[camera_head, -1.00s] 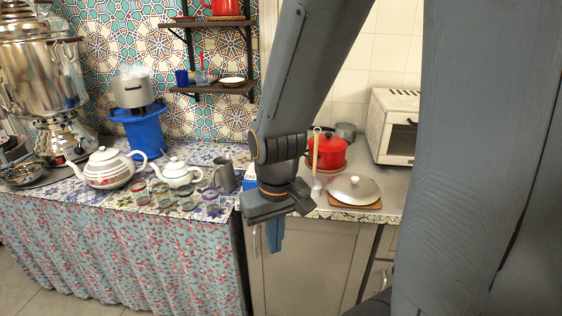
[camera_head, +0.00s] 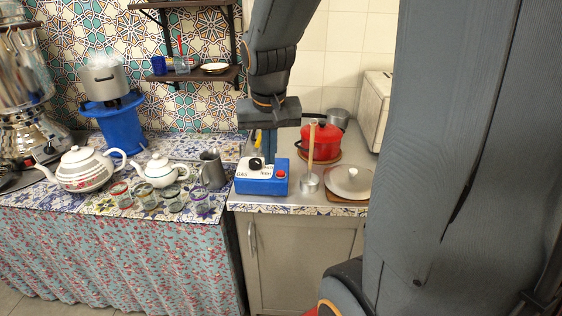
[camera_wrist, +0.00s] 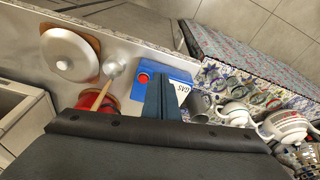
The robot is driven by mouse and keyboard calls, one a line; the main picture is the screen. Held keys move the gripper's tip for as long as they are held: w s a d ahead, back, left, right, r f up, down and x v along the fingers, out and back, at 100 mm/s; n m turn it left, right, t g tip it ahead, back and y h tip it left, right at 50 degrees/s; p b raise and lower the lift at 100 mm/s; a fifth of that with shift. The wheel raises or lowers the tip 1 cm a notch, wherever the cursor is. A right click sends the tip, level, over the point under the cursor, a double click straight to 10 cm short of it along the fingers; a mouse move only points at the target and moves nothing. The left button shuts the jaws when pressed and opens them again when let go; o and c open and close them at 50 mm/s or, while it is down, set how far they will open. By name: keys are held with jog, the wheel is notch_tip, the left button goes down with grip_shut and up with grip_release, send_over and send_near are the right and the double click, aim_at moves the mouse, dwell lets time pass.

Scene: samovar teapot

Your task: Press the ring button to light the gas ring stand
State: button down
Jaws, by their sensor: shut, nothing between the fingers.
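The blue gas control box (camera_head: 262,187) stands at the left front of the metal counter. The button also shows in the wrist view (camera_wrist: 143,78), just left of my fingers. My gripper (camera_head: 270,147) is shut and empty, fingers pointing down above or behind the box; I cannot tell the exact gap. It also shows in the wrist view (camera_wrist: 161,88), hiding part of the box top. The blue ring stand (camera_head: 118,127) holds a grey pot (camera_head: 106,83), with white steam or haze at its top.
A wooden-handled utensil (camera_head: 309,180), a red pot (camera_head: 321,141) and a lidded pan (camera_head: 348,181) stand right of the box. A grey pitcher (camera_head: 213,169), several glasses and two teapots stand left. The white oven (camera_head: 375,105) is behind right.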

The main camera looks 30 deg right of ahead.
jog(key=w+d+r+m, duration=0.2)
jog(key=d+r, duration=0.2)
jog(key=r, duration=0.1)
jog(key=shift+w+d+h, duration=0.3)
jog(key=shift+d+h, duration=0.1)
jog(key=p, duration=0.3)
send_near(281, 172)
jog(key=x, duration=0.5)
jog(key=shift+d, duration=0.15)
jog(key=shift+f, duration=0.55)
